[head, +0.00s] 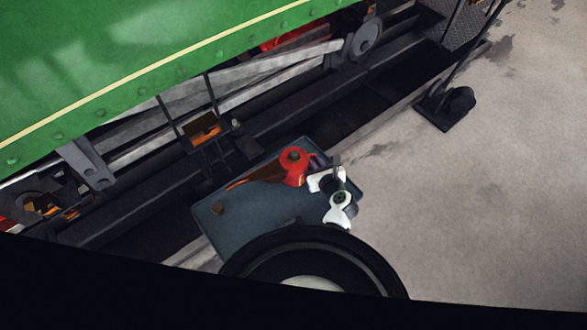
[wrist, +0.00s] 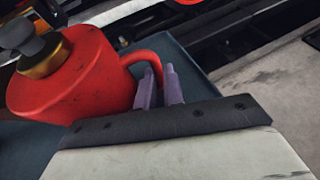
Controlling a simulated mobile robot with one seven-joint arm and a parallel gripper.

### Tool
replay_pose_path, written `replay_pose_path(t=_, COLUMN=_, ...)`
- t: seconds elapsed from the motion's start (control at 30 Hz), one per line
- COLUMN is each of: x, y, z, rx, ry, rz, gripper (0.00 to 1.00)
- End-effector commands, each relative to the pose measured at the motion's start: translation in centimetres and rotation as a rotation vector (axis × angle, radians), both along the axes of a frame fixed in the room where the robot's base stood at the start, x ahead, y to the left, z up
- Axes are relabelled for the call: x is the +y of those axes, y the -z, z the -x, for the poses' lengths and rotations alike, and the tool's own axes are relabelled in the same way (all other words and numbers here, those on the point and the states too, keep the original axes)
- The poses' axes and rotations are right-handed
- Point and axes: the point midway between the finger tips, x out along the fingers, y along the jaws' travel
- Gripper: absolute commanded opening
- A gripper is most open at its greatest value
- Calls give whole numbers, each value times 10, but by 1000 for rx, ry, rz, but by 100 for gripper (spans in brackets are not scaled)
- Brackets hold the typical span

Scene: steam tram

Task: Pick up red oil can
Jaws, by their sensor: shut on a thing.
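The red oil can (head: 293,167) stands on a dark blue-grey flat top (head: 240,215), near its far edge. In the wrist view the can (wrist: 75,85) fills the left side, with a brass collar and a dark grey cap on top. Its curved red handle is on the right side. My gripper (head: 318,163) is at the right of the can. In the wrist view its two purple fingers (wrist: 160,82) are shut on the handle, which partly hides behind them. Whether the can's base touches the top cannot be seen clearly.
A green tram body (head: 130,60) with grey rods and dark rails lies beyond the flat top. A small brown knob (head: 216,208) and a brown-orange long item (head: 255,178) are near the can. A black stand foot (head: 447,106) is on the open grey floor (head: 460,210) at right.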

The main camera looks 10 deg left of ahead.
Motion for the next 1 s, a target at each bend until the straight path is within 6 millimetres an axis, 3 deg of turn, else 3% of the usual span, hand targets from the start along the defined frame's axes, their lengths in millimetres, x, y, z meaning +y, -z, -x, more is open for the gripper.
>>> replay_pose_path(t=1.0, x=0, y=-5, z=0, rx=-2, ry=0, rz=-1, gripper=0)
